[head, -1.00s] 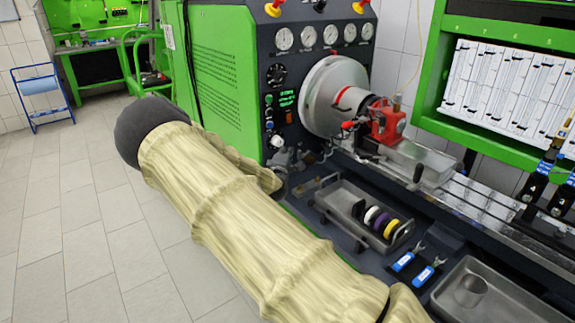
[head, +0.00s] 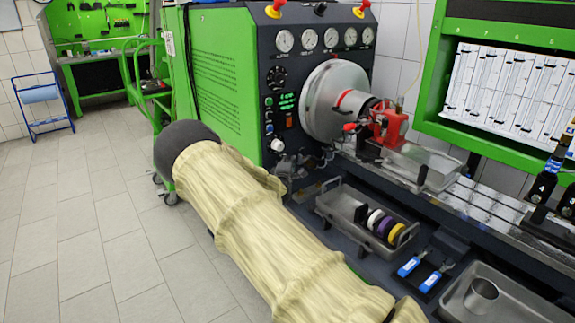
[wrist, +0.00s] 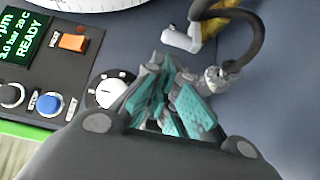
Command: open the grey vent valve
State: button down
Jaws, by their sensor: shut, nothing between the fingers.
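A light grey lever handle (wrist: 181,38) on a brass-coloured fitting (wrist: 214,22) shows at the top of the wrist view, with a dark curved hose beside it. It looks like the grey vent valve, but I cannot tell whether it is open or closed. My gripper (wrist: 172,75), with teal finger pads, is shut and empty. In the picture its fingertips lie just below the lever, with a visible gap between them. In the head view my sleeved arm reaches towards the lower front of the test bench, and I cannot make out the gripper or the lever clearly there.
The control panel has a white knob (wrist: 110,91) close left of my fingers, a blue button (wrist: 48,104) and an orange switch (wrist: 73,41). A red clamp (head: 388,125) and a metal tray (head: 362,222) with coloured rings stand on the bench.

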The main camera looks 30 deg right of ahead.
jog(key=shift+x, duration=1.6)
jog(key=shift+s+d+p, duration=0.1)
jog(key=shift+s+p, duration=0.05)
jog(key=shift+p, duration=0.15)
jog(key=shift+s+d, duration=0.1)
jog(key=shift+s, duration=0.05)
jog(key=shift+n+t+y, duration=0.3)
